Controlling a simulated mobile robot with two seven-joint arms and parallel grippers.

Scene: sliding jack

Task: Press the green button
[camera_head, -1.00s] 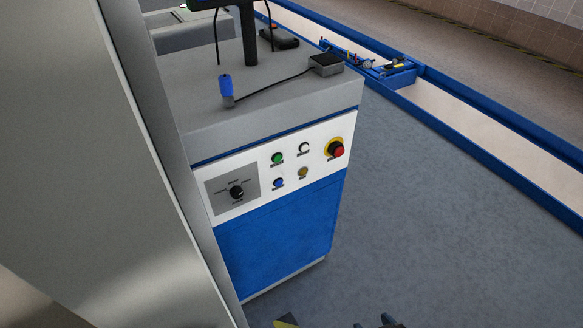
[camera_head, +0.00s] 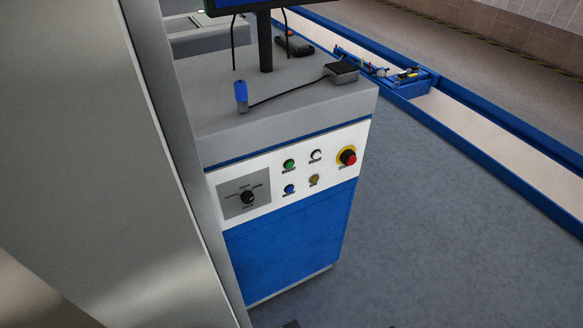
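The green button (camera_head: 289,164) is a small round button on the white control panel (camera_head: 270,207) of a grey and blue cabinet. A white button (camera_head: 316,155) is to its right and a blue button (camera_head: 289,188) is below it. A yellow button (camera_head: 314,180) is at the lower right of the group. A red emergency button (camera_head: 347,157) on a yellow ring is at the far right. A black rotary switch (camera_head: 247,197) is at the left. Neither gripper can be made out; only a small dark shape shows at the bottom edge.
A large grey metal post or panel (camera_head: 85,150) fills the left side, close to the cabinet (camera_head: 292,240). On the cabinet top are a blue-handled device (camera_head: 241,95), a black-topped box (camera_head: 342,72) and a monitor stand. Open grey floor (camera_head: 440,230) lies to the right, bordered by a blue-framed pit (camera_head: 500,150).

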